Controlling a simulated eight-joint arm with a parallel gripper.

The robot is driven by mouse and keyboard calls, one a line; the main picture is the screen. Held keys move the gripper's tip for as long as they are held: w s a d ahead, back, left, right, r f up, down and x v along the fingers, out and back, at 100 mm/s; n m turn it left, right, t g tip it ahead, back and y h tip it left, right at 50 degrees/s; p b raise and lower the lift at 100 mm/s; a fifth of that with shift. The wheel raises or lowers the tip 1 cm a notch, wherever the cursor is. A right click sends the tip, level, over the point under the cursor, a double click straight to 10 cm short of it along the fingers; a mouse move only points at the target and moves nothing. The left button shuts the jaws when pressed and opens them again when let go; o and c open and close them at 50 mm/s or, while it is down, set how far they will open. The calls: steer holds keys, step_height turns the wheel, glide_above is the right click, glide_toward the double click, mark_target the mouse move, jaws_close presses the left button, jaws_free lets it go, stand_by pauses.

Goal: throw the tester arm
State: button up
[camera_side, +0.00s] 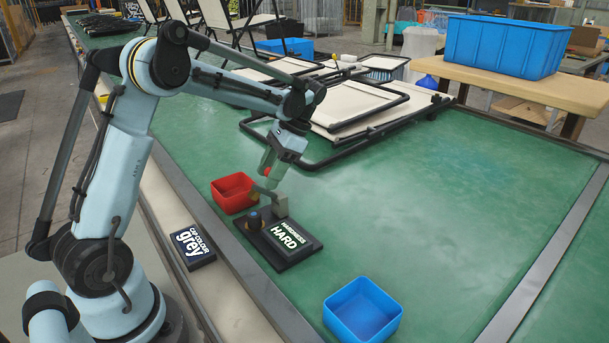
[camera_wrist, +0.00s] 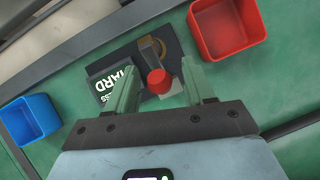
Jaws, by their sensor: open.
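The hardness tester (camera_side: 276,245) is a dark base plate on the green bench, with a screen (camera_side: 290,237) reading "HARDNESS HARD". A grey post stands on it and carries the tester arm (camera_side: 264,192), a bent grey lever with a red knob (camera_wrist: 159,81) at its end. A small dark round piece with a blue top (camera_side: 254,217) sits on the base's left part. My gripper (camera_side: 271,168) has green fingers and is over the tester at the red knob. In the wrist view my gripper (camera_wrist: 160,78) is open, with the knob between its fingers; contact cannot be told.
A red bin (camera_side: 233,193) stands behind the tester, and a blue bin (camera_side: 362,311) stands in front to the right. A sign (camera_side: 192,246) reads "CAP COLOUR grey". A folded lounger frame (camera_side: 350,120) lies behind. The bench to the right is clear.

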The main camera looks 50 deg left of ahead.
steer(key=a+v, duration=0.1)
steer(key=v, duration=0.5)
steer(key=shift+w+d+r, duration=0.2)
steer(key=shift+d+r, duration=0.2)
steer(key=shift+d, duration=0.15)
steer(key=shift+c, duration=1.3)
steer(key=s+a+n+t+h, duration=0.1)
steer(key=s, duration=0.1)
steer(key=s+a+r+n+t, duration=0.1)
steer(key=s+a+n+h, duration=0.1)
steer(key=s+a+n, duration=0.1)
steer(key=shift+s+r+t+h, duration=0.3)
steer(key=shift+r+t, duration=0.1)
jaws_close()
steer(key=s+a+r+n+t+h, duration=0.1)
steer(key=s+a+r+n+t, duration=0.1)
steer(key=s+n+t, duration=0.7)
steer(key=w+d+f+g, duration=0.1)
steer(key=w+d+f, duration=0.2)
steer(key=w+f, duration=0.4)
steer(key=shift+w+d+f+n, duration=0.25)
steer(key=shift+w+f+n, duration=0.15)
steer(key=shift+f, duration=0.25)
